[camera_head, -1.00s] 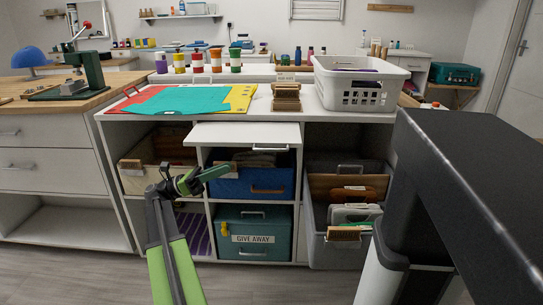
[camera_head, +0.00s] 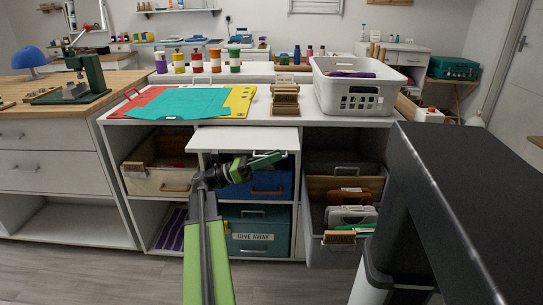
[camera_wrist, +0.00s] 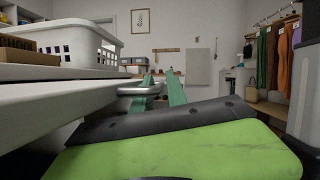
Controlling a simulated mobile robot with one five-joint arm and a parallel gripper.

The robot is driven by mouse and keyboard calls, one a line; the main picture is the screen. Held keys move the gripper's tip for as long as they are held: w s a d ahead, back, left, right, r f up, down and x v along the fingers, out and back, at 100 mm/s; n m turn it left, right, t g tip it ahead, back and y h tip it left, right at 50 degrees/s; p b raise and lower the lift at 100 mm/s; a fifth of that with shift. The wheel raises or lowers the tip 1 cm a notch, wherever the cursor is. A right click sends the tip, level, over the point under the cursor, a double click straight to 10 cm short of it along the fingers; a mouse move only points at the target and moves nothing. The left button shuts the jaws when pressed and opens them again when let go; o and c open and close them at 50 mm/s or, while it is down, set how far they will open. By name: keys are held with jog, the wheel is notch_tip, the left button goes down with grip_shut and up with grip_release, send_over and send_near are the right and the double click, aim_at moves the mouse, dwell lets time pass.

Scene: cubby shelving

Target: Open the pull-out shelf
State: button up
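The white pull-out shelf (camera_head: 235,138) sits under the worktop of the cubby unit, its board projecting somewhat from the front. Its silver bar handle shows in the wrist view (camera_wrist: 140,90) at the board's front edge; in the head view the gripper mostly covers it. My gripper (camera_head: 266,159) is at the shelf's front edge, near the handle. In the wrist view my gripper (camera_wrist: 163,96) has two green fingers with a gap between them. The handle overlaps the left finger there; I cannot tell whether they touch.
A blue bin (camera_head: 271,184) and a teal give-away box (camera_head: 258,248) are below the shelf. A grey bin (camera_head: 318,255) protrudes at right. A white basket (camera_head: 372,105) and coloured sheets (camera_head: 195,106) rest on top. Floor in front is open.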

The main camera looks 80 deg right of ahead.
grip_shut()
dwell(1.4)
